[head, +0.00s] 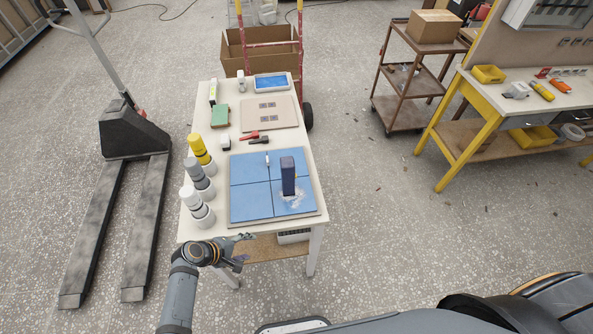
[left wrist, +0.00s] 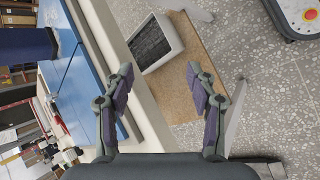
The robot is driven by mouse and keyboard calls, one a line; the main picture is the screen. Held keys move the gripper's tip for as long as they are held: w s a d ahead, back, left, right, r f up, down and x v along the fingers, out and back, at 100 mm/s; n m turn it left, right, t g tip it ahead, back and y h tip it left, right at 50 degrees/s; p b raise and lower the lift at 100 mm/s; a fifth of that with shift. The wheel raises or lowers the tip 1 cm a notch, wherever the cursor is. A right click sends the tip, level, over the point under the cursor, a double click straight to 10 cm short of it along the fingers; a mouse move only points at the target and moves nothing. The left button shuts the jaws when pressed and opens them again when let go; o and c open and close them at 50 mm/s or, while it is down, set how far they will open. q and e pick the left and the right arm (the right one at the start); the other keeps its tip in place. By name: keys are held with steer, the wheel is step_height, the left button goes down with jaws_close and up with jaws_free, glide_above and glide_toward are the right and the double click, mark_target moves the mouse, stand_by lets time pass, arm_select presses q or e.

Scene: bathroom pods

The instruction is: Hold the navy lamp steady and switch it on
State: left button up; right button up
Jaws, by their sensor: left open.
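The navy lamp (head: 288,177) is a tall, dark navy block standing upright on the blue tiled panel (head: 247,202) on the white table. A clear or whitish patch lies around its foot. In the left wrist view, a dark navy shape at the upper left, probably the lamp (left wrist: 28,45), is cut off by the frame edge. My left gripper (head: 241,250) is at the table's near edge, in front of the panel and apart from the lamp. In the left wrist view, its fingers (left wrist: 160,76) are spread and empty. I cannot make out a switch. My right gripper is not in view.
Grey, white and yellow bottles (head: 199,150) line the table's left edge. A small white object (head: 267,159) lies on the panel behind the lamp. Red and black tools (head: 250,136) lie farther back. A grey vented box (left wrist: 155,43) sits on the shelf below.

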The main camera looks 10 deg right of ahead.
mark_target(286, 187)
arm_select(q)
steer(key=w+d+r+n+h, duration=0.1)
steer(key=w+d+n, duration=0.1)
steer(key=w+d+r+n+t+h, duration=0.1)
steer(key=w+d+r+n, duration=0.1)
steer(key=w+d+r+n+h, duration=0.1)
steer(key=w+d+r+n, duration=0.1)
steer(key=w+n, duration=0.1)
steer(key=shift+r+t+h+p, duration=0.25)
steer(key=shift+t+h+p, duration=0.15)
steer(key=w+n, duration=0.1)
steer(key=n, duration=0.1)
steer(key=w+d+r+n+t+h, duration=0.1)
steer(key=w+n, duration=0.1)
steer(key=w+d+r+n+t, duration=0.1)
steer(key=w+n, duration=0.1)
steer(key=shift+w+r+n, duration=0.1)
steer(key=shift+n, duration=0.3)
steer(key=shift+w+r+n+t+h, duration=0.2)
steer(key=shift+n+t+h, duration=0.1)
steer(key=shift+n, duration=0.1)
steer(key=shift+w+d+f, duration=0.15)
steer(key=shift+d+f, duration=0.1)
steer(key=shift+d, duration=0.15)
steer(key=b+x, duration=0.5)
steer(key=x, duration=0.3)
steer(key=shift+a+f+b, duration=0.15)
steer(key=shift+b, duration=0.25)
steer(key=shift+w+d+b, duration=0.35)
steer(key=shift+d, duration=0.15)
